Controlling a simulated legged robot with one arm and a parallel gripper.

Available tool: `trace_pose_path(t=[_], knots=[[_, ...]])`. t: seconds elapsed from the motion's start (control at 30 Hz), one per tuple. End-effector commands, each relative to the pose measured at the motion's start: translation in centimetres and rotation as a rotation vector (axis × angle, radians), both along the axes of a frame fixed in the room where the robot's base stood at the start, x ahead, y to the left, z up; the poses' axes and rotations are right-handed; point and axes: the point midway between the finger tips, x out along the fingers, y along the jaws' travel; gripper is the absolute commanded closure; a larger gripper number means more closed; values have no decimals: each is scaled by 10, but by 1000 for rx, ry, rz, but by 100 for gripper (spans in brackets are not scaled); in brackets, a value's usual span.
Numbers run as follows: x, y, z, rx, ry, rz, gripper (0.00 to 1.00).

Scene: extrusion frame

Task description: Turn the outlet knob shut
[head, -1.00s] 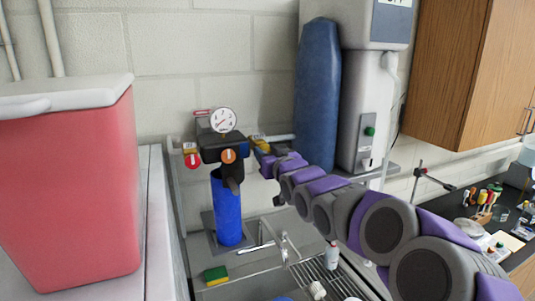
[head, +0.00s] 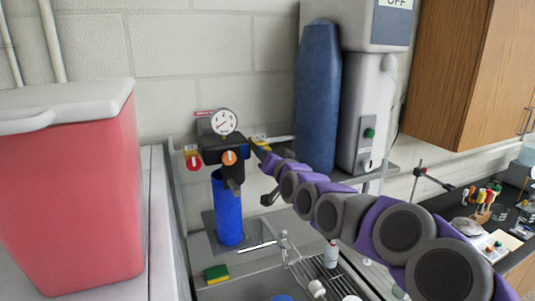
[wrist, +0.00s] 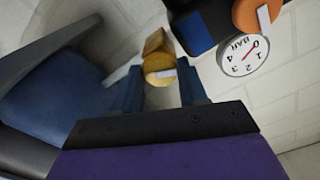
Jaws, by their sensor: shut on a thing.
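The outlet knob is the yellow knob (wrist: 158,72) with a pale mark across its face. In the wrist view it sits between my two fingers, and its lower part is hidden. My gripper (wrist: 161,88) is shut on it. In the head view my gripper (head: 261,150) is at the right side of the black filter head (head: 222,148), and a bit of yellow (head: 258,139) shows behind it. A red knob (head: 193,162) is on the left of the head and an orange knob (head: 229,157) on its front; the blue filter housing (head: 228,212) hangs below.
The pressure gauge (head: 224,122) is on top of the filter head, close to my gripper. A blue cylinder (head: 318,95) stands right of it, beside a grey-white unit (head: 372,110). Below is a sink with a sponge (head: 216,274) and a bottle (head: 332,254). A red bin (head: 75,190) stands at left.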

Motion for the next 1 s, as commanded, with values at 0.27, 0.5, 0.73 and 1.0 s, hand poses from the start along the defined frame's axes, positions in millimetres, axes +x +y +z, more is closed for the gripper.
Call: trace_pose_path(t=[0.27, 0.5, 0.73, 1.0], knots=[[0, -1, 0, 245, 97, -1, 88], [1, -2, -2, 455, 186, -1, 88], [1, -2, -3, 653, 274, 0, 88], [2, -4, -4, 855, 360, -2, 88]])
